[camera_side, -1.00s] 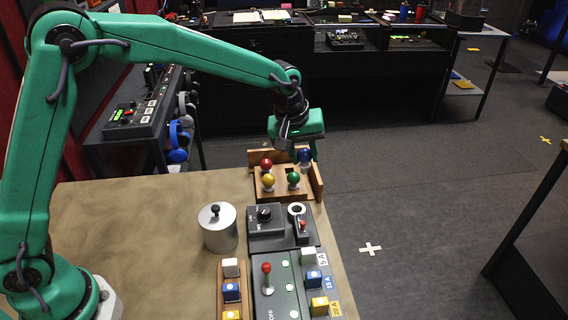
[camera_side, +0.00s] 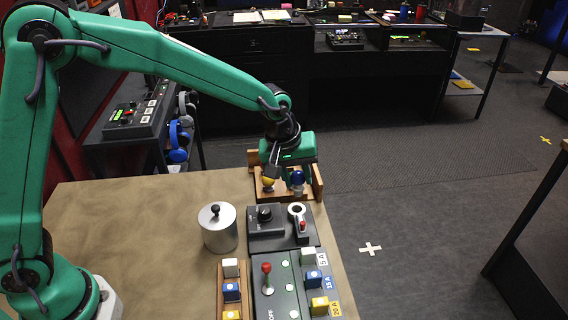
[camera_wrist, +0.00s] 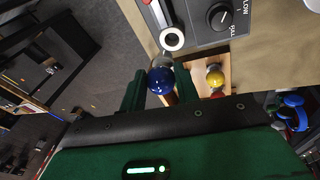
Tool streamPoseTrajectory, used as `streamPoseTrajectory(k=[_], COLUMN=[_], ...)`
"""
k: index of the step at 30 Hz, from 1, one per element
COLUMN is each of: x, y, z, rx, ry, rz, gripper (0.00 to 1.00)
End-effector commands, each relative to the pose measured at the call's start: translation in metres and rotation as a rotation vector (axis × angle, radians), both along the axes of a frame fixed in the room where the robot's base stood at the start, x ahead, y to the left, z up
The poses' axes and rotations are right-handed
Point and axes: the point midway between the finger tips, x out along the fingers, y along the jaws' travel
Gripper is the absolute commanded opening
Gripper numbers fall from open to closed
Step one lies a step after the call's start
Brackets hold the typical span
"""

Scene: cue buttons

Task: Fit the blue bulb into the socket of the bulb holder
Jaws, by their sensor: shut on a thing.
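The blue bulb (camera_side: 298,177) is held between the fingers of my gripper (camera_side: 297,170), near the wooden bulb rack. In the wrist view the blue bulb (camera_wrist: 161,80) shows round end toward the camera, with the green fingers (camera_wrist: 160,92) on either side. The bulb holder's socket is a white ring (camera_side: 296,208) on a dark panel, nearer the side camera than my gripper; it looks empty. In the wrist view the ring (camera_wrist: 172,39) lies just above the bulb, apart from it.
The wooden rack (camera_side: 317,190) still holds a yellow bulb (camera_side: 268,182); my gripper hides much of the rack. A dial box (camera_side: 265,221) and a red lever (camera_side: 303,226) adjoin the socket. A lidded metal pot (camera_side: 219,230) stands left.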

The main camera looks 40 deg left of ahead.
Motion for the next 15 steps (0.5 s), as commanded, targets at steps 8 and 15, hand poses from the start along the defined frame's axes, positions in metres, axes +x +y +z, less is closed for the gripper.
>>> streamPoseTrajectory(k=[8,15], x=[0.000,0.000], y=[0.000,0.000], z=[-0.008,-0.022], rx=[0.000,0.001], ry=[0.001,0.002], rz=[0.000,0.000], gripper=[0.09,0.09])
